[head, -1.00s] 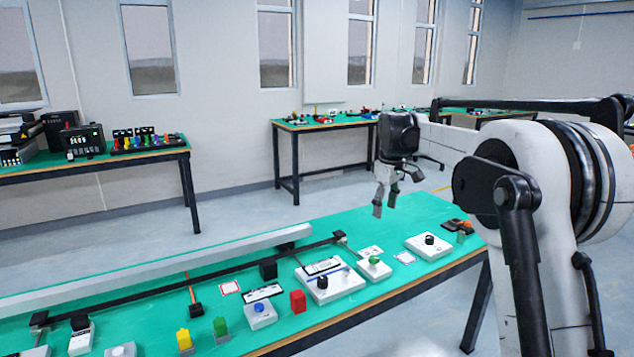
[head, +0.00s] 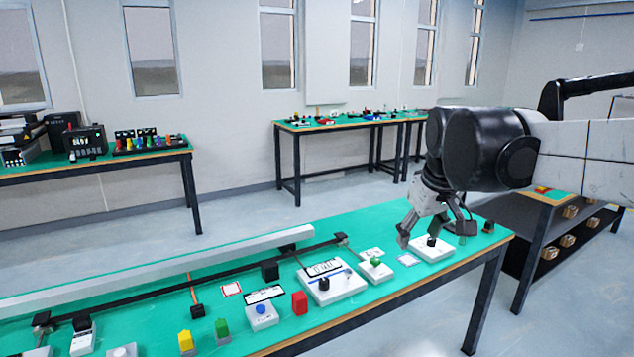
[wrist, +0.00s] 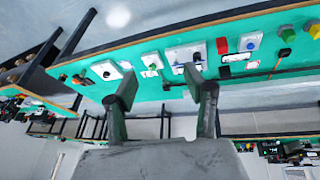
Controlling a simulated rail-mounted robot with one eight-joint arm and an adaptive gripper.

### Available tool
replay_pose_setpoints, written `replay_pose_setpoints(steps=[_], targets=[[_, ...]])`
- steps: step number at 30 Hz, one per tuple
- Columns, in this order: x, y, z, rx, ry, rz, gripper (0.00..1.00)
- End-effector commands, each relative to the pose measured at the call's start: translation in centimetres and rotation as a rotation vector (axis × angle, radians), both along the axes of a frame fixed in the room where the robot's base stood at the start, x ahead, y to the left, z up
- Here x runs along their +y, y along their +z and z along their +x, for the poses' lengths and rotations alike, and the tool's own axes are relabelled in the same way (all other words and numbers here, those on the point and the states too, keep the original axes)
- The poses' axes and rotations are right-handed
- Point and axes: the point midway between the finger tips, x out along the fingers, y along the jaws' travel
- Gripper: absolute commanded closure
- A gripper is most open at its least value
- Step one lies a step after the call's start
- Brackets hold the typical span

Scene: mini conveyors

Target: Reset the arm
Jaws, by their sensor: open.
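My gripper (head: 437,228) is open and empty in the head view, with its fingers spread. It hangs above the right end of the green-topped table (head: 400,290), over or just in front of a white box with a black knob (head: 432,247). I cannot tell how high it is above that box. In the wrist view, the two fingers of my gripper (wrist: 160,85) stand apart with nothing between them, and the green table (wrist: 222,85) shows beyond them.
A white box with a green button (head: 376,269), a larger white box with a dark knob (head: 338,288), a red block (head: 299,303) and a yellow block (head: 185,341) stand on the table. A long grey rail (head: 150,272) runs along its back. Open floor lies behind.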

Motion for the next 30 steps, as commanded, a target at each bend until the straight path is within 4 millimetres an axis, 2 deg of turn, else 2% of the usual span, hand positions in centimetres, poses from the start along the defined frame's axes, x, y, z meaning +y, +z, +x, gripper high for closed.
replay_pose_setpoints(steps=[1,8,18,24,30], targets=[[0.0,-0.4,-1.8,-0.014,-0.019,0.008,0.53],[0.0,-2.5,-8.4,-0.076,-0.107,0.051,0.53],[0.0,-7.7,-17.2,-0.165,-0.235,0.125,0.53],[0.0,-10.5,-20.3,-0.202,-0.284,0.158,0.53],[0.0,-11.3,-21.1,-0.212,-0.3,0.169,0.53]])
